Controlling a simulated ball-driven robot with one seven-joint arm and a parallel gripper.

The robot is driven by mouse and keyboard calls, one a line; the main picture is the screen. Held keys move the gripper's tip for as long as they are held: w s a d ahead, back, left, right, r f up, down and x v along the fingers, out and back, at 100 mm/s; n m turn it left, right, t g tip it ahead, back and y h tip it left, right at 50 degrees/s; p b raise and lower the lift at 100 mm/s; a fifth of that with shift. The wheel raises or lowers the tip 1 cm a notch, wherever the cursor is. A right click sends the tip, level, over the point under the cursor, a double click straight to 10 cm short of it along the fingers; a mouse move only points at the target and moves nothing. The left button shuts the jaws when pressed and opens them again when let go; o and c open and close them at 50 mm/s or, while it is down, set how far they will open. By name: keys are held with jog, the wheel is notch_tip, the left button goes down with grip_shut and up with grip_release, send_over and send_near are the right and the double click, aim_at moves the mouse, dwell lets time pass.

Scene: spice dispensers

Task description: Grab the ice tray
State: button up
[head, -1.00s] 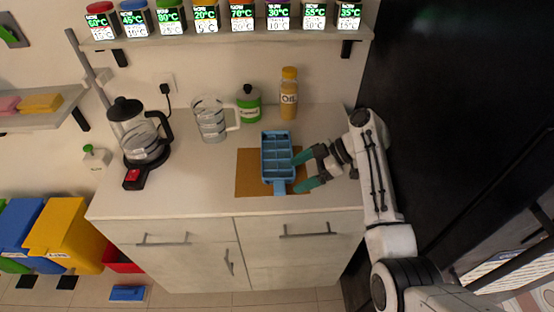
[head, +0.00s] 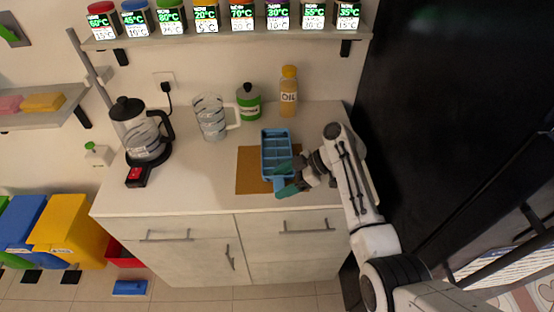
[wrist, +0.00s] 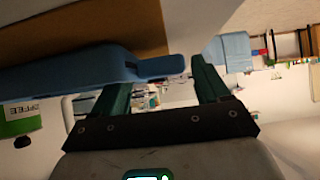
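The blue ice tray (head: 276,146), with several compartments, sits on a brown board (head: 251,172) on the counter. Its handle points to the counter's front edge. My gripper (head: 286,180) is at the handle end, coming from the right. Its two green fingers are apart, one by the tray's near right corner and one by the handle. In the wrist view, the tray (wrist: 75,75) and its handle reach in from the left, across the left fingertip. A gap shows between the fingers of my gripper (wrist: 157,75). Whether a finger touches the tray is unclear.
A coffee maker (head: 146,140), a glass pitcher (head: 211,118), a green container (head: 249,102) and an oil bottle (head: 289,92) stand behind and left. Dispensers line the shelf (head: 230,38) above. A dark tall surface (head: 440,110) is to the right. The counter's front left is clear.

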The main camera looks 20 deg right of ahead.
jog(key=c, duration=1.2)
jog(key=shift+r, duration=0.1)
jog(key=shift+c, duration=0.3)
